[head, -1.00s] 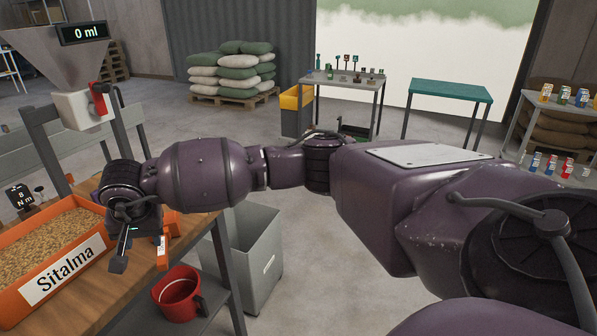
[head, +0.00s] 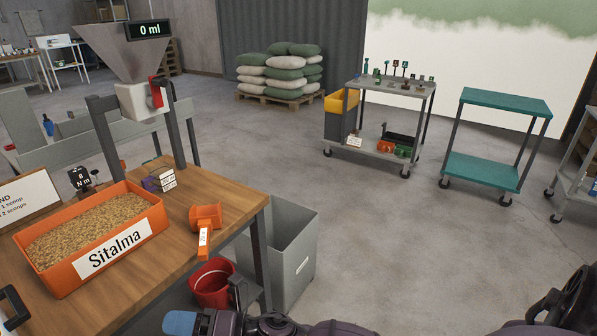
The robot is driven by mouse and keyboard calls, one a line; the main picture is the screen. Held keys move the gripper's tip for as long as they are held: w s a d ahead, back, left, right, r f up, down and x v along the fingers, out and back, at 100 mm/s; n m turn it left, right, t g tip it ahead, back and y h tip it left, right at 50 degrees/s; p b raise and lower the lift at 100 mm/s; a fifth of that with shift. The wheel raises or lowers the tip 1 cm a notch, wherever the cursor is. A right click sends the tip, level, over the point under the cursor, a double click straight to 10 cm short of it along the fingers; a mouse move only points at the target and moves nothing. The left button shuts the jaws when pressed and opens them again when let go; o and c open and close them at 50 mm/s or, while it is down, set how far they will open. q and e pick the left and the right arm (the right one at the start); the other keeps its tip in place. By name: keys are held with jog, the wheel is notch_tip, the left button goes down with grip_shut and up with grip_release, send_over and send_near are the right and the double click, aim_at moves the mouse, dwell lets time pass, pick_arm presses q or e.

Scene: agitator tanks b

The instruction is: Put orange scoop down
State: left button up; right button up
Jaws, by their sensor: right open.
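The orange scoop (head: 205,216) lies on the wooden table (head: 150,272), to the right of the orange bin of grain labelled Sitalma (head: 128,236). Its handle points toward the table's front right edge. My right gripper (head: 209,309) is at the bottom edge of the head view, partly cut off. It is open and empty, below and apart from the scoop. My left gripper does not show.
A red bucket (head: 210,287) and a grey bin (head: 291,257) stand by the table's right side. A hopper (head: 113,45) reading 0 ml stands behind the grain bin. Small labelled blocks (head: 160,178) sit near the scoop.

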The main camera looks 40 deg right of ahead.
jog(key=s+d+f+m+t+h, duration=0.2)
jog(key=d+f+m+h, duration=0.35)
jog(key=m, duration=0.45)
jog(key=s+d+f+m+t+h, duration=0.35)
jog(key=d+m+h, duration=0.3)
jog(key=m, duration=0.35)
jog(key=s+d+f+m+g+h, duration=0.4)
jog(key=s+d+f+m+g, duration=0.2)
jog(key=s+d+f+m, duration=0.4)
jog(key=shift+s+m+h, duration=0.4)
jog(key=shift+s+m, duration=0.5)
jog(key=shift+s, duration=0.2)
jog(key=shift+a+f, duration=0.1)
jog(key=shift+c, duration=0.5)
